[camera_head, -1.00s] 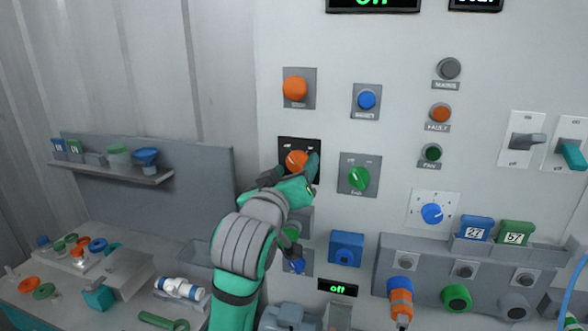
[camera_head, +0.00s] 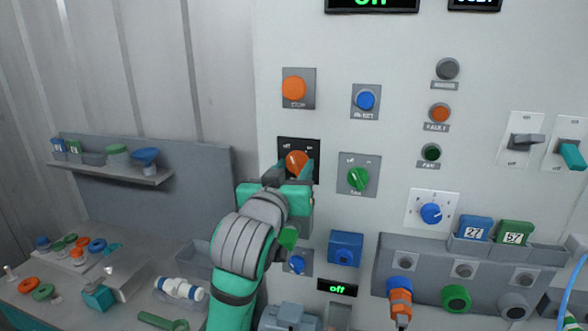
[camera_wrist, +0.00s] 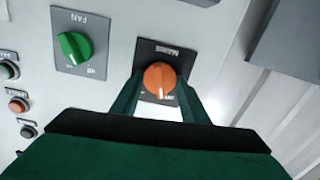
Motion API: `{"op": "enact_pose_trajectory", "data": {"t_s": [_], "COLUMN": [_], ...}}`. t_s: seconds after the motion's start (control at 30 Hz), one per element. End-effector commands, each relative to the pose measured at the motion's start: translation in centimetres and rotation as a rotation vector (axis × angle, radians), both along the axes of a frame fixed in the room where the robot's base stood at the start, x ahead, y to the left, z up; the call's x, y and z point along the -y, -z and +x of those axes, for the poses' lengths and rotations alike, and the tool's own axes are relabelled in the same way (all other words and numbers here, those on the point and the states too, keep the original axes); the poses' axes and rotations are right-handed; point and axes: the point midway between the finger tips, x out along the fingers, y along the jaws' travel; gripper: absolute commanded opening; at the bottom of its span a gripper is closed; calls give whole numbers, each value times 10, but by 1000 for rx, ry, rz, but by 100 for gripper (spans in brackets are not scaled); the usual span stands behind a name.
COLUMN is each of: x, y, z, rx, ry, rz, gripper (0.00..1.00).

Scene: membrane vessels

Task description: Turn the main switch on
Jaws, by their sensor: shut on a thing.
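The main switch is an orange knob (camera_head: 297,162) on a black plate (camera_head: 285,147) with off and on marks, on the panel left of the fan switch. My gripper (camera_head: 294,173) is shut on this knob, one finger on each side. In the wrist view the fingers (camera_wrist: 158,88) flank the orange knob (camera_wrist: 158,76), whose pale pointer mark faces the bottom of that picture, roughly toward the plate's lettered edge. The exact mark it points to is partly hidden by the fingers.
A green fan knob (camera_head: 358,180) sits close to the right of my gripper. An orange stop button (camera_head: 294,88) is above. A small display (camera_head: 337,288) reads off. The text on the top display (camera_head: 372,5) is cut off.

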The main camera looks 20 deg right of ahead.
Motion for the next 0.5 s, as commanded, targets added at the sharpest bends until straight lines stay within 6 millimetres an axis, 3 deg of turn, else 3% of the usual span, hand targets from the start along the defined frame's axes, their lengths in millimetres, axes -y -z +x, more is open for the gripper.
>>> {"op": "enact_pose_trajectory", "data": {"t_s": [0.5], "x": [0], "y": [2], "z": [1], "rx": [270], "ry": [2], "rz": [409], "gripper": [18]}}
